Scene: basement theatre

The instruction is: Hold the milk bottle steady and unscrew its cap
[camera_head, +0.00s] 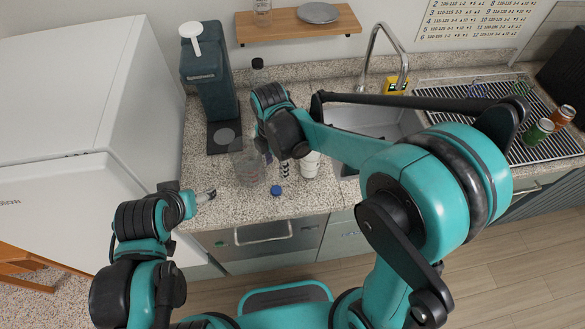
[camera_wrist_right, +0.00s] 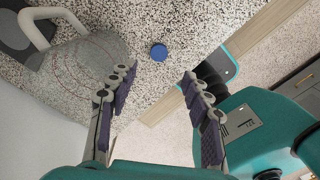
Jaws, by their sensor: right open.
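A small blue cap (camera_head: 276,190) lies on the speckled counter near its front edge. It also shows in the right wrist view (camera_wrist_right: 158,52), with no bottle body visible under it. A clear, see-through jug-like container (camera_head: 248,168) stands left of the cap. A white container (camera_head: 311,167) stands to the right, partly hidden by my right arm; I cannot tell which one is the milk bottle. My right gripper (camera_wrist_right: 160,76) is open and empty, its fingers spread above the counter near the cap. My left gripper (camera_head: 206,195) is at the counter's front left; its jaw opening is unclear.
A dark teal dispenser machine (camera_head: 210,85) stands at the back left, beside a white fridge (camera_head: 75,95). A sink (camera_head: 370,122) and a drying rack (camera_head: 550,150) with cans lie to the right. The front counter left of the cap has free room.

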